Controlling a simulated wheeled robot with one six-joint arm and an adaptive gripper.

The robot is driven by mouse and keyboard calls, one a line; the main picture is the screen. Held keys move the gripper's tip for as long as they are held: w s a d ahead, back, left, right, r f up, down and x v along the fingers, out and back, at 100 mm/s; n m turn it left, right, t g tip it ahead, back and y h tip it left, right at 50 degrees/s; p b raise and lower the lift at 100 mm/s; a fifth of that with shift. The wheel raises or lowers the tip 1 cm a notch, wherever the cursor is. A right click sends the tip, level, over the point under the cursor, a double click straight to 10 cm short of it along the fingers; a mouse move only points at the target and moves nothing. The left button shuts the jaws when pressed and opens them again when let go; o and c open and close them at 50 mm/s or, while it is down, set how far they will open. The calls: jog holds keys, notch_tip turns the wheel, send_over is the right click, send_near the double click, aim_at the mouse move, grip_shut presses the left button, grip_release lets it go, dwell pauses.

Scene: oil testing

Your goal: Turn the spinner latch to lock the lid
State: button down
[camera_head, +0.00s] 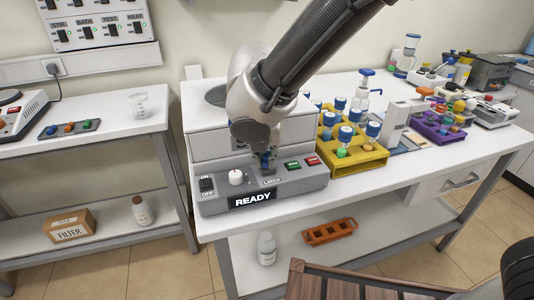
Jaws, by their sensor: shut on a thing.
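The white machine (207,147) stands on the white bench, with a sloped grey control panel (222,205) at its front. The panel carries a display that reads READY (253,198), an ON/OFF switch (206,187), a white knob (236,177), and a green and a red button. The spinner latch (268,172) sits above the word LATCH on the panel. My gripper (267,160) points down onto the latch, with its fingers closed around it. The fingers and my wrist hide most of the latch, and its angle cannot be told. My arm also covers much of the machine's top and lid.
A yellow rack (372,162) with blue-capped bottles stands close to the right of the machine. A purple rack (430,130) is farther right. A side table with a glass beaker (140,106) is at left. An orange rack (330,231) lies on the lower shelf.

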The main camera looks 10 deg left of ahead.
jog(key=shift+m+h, duration=0.3)
jog(key=shift+m, duration=0.5)
jog(key=shift+a, duration=0.1)
jog(key=c, duration=1.4)
grip_release()
jog(key=shift+c, duration=0.2)
jog(key=v, duration=1.2)
